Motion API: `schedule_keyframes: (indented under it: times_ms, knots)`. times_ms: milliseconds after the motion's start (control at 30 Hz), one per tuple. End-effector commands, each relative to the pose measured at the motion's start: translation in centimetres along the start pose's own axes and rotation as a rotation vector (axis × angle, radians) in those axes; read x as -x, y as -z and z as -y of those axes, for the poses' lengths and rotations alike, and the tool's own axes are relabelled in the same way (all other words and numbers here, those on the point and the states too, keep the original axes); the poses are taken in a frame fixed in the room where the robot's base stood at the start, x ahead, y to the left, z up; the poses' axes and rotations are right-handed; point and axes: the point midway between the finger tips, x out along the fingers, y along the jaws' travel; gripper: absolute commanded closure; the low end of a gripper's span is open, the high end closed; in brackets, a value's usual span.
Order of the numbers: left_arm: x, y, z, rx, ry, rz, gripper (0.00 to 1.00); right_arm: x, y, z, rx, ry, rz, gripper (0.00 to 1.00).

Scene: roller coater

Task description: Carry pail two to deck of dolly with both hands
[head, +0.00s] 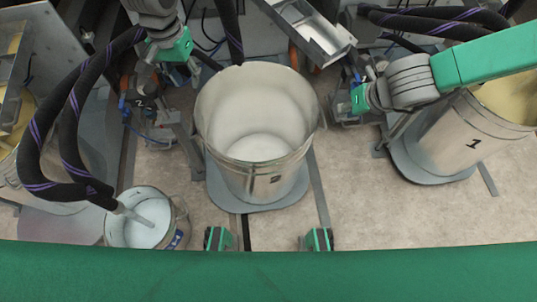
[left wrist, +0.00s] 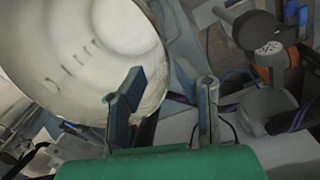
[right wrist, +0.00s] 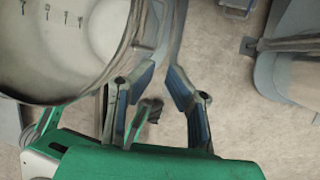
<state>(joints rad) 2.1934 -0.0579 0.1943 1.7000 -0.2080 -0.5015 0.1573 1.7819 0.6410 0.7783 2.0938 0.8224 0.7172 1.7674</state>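Pail two (head: 270,186) is a large, empty-looking metal pail with a whitish inside, upright in the middle of the head view. Its inside also fills the upper left of the left wrist view (left wrist: 75,60) and of the right wrist view (right wrist: 60,55). My left gripper (head: 180,66) is at the pail's upper left. Its fingers (left wrist: 165,105) are apart, one overlapping the pail's edge in the picture. My right gripper (head: 348,100) is at the pail's right side. Its fingers (right wrist: 160,95) are apart beside the rim. I cannot make out the dolly.
Pail two stands on a grey base plate (head: 258,207). A pail marked 1 (head: 470,140) stands at right. A small bucket (head: 140,237) with a hose end stands at lower left. Dark hoses (head: 70,120) and machine parts crowd the left and top. Bare floor (head: 350,200) shows right of pail two.

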Motion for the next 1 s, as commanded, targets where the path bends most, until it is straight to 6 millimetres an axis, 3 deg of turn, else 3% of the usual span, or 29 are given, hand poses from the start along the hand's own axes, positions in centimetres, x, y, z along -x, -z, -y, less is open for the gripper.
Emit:
schedule_keyframes:
  times_ms: [300,467,1000]
  knots:
    - [0.1,0.1,0.3,-0.001,-0.003,0.003,0.73,0.1,-0.4,-0.3,-0.034,0.003,0.002,0.88]
    - [-0.7,0.1,0.5,-0.001,-0.005,0.004,0.73,-0.7,-0.4,-0.3,-0.032,0.006,0.001,0.88]
    - [-10.4,0.0,0.3,0.000,-0.002,0.004,0.73,-10.5,-0.3,-0.2,-0.029,0.004,0.001,0.88]
